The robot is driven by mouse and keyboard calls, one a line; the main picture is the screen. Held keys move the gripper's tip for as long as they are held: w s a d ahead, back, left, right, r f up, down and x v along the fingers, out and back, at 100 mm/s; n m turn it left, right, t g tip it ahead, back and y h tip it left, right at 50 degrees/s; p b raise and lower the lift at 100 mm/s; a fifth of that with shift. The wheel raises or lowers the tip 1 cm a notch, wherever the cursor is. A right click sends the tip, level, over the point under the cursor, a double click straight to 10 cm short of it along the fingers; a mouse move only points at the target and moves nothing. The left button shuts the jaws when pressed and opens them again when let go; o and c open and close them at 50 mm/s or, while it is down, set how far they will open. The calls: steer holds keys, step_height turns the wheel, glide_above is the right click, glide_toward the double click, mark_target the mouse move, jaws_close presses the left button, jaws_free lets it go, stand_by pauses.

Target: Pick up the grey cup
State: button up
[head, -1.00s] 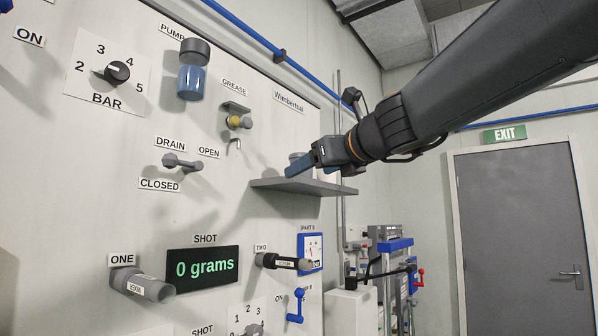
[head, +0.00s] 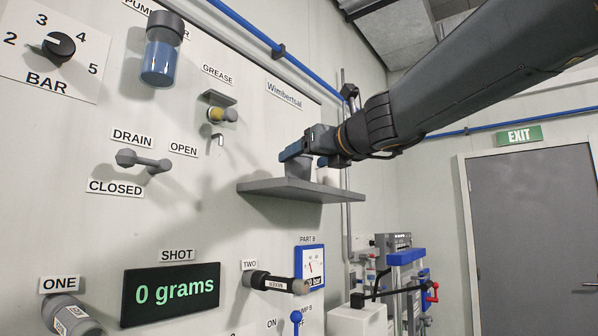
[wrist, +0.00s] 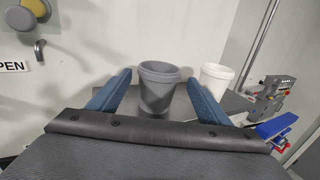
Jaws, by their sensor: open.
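The grey cup (wrist: 159,86) stands upright on a grey shelf in the wrist view. My gripper (wrist: 164,92) is open, with one blue finger on each side of the cup. The cup looks to be between the fingers or just beyond their tips; gaps show on both sides. In the head view my gripper (head: 302,146) is over the shelf, and a grey cup shape (head: 299,172) shows partly behind and below it.
The shelf (head: 300,190) sticks out from the wall panel. A white cup (wrist: 216,79) stands to the right of the grey cup, close to the right finger. A grease fitting with a small spout (head: 217,114) is on the panel left of the shelf.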

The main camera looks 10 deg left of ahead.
mark_target(303, 159)
steer(key=p+x, duration=0.1)
steer(key=x, duration=0.3)
steer(key=shift+a, duration=0.15)
steer(key=c, duration=1.1)
